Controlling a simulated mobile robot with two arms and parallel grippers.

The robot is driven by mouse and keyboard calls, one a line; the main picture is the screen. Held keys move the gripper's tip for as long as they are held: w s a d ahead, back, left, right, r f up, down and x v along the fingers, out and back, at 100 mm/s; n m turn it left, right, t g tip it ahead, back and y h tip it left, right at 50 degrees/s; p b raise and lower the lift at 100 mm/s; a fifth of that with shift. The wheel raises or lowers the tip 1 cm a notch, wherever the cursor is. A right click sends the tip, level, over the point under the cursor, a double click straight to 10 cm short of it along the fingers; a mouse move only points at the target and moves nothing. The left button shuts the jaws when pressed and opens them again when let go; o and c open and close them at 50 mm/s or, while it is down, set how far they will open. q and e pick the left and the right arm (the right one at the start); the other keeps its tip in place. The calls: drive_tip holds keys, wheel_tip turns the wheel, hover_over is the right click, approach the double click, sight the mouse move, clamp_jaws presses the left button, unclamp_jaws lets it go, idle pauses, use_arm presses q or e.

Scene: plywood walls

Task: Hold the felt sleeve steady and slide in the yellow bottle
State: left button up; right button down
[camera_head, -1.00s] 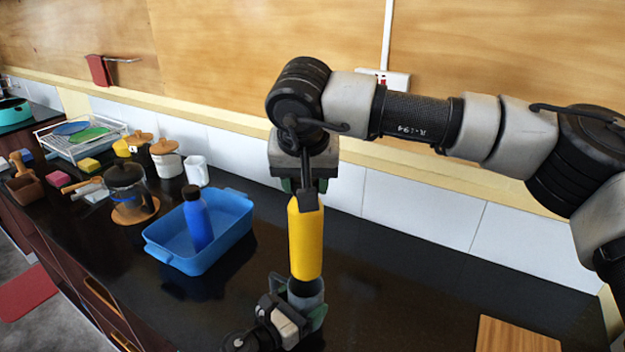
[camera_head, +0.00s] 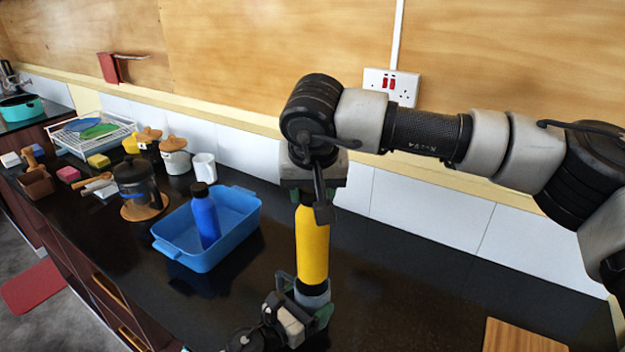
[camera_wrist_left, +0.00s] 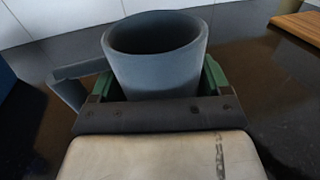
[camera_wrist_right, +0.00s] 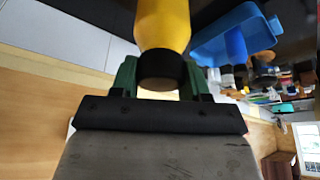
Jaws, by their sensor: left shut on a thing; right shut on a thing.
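The yellow bottle (camera_head: 312,245) hangs upright in the head view, its black cap (camera_wrist_right: 160,72) between the green fingers of my right gripper (camera_head: 312,194), which is shut on it. The grey felt sleeve (camera_head: 312,297) is below the bottle, and my left gripper (camera_head: 305,318) is shut around it. In the left wrist view the sleeve (camera_wrist_left: 155,70) stands open end up with a side handle, and its visible inside looks empty.
A blue tray (camera_head: 245,237) holding a blue bottle (camera_head: 205,215) stands left of the sleeve. A wooden board (camera_head: 520,338) lies at the right. The dark counter between is clear.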

sight(312, 216)
drive_tip(key=shift+f, duration=6.7)
drive_tip(key=shift+c, duration=2.4)
unclamp_jaws()
drive_tip(key=shift+f, duration=0.15)
drive_tip(key=shift+r, duration=4.1)
